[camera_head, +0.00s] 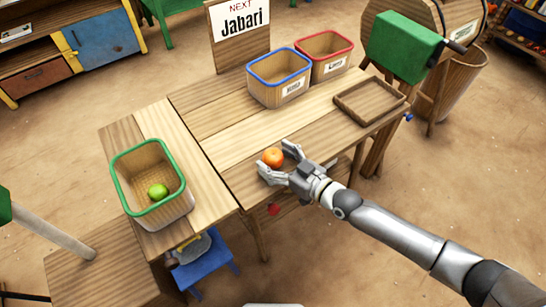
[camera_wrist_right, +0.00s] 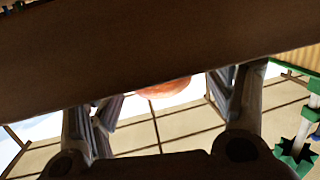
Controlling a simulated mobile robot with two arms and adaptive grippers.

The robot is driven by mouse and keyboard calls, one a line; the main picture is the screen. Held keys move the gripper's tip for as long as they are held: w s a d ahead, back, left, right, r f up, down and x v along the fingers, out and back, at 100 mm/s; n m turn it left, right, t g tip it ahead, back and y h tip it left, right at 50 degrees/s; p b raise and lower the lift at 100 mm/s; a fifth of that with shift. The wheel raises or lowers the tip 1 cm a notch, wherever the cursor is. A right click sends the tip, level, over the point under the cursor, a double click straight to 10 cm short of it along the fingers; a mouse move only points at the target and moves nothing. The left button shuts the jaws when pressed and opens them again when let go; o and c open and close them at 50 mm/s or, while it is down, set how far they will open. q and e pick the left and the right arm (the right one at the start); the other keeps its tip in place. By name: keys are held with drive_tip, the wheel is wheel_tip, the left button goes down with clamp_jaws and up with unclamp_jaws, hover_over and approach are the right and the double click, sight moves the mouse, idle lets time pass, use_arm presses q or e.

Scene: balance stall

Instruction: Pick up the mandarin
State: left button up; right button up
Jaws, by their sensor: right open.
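The orange mandarin (camera_head: 273,157) sits on the wooden table (camera_head: 225,152) near its front edge. My right gripper (camera_head: 277,162) is open, its fingers on either side of the mandarin. I cannot tell whether they touch it. In the right wrist view, part of the mandarin (camera_wrist_right: 166,88) shows between the two spread fingers (camera_wrist_right: 165,103); a broad brown wooden surface hides the rest. My left gripper is not in view.
A green-rimmed bin (camera_head: 187,203) with a green fruit (camera_head: 158,192) stands at the left. Blue-rimmed (camera_head: 264,94) and red-rimmed (camera_head: 341,68) bins and a sign (camera_head: 240,27) stand at the back. An empty wooden tray (camera_head: 352,113) lies at the right.

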drive_tip(key=shift+c, duration=0.4)
drive_tip(key=c, duration=1)
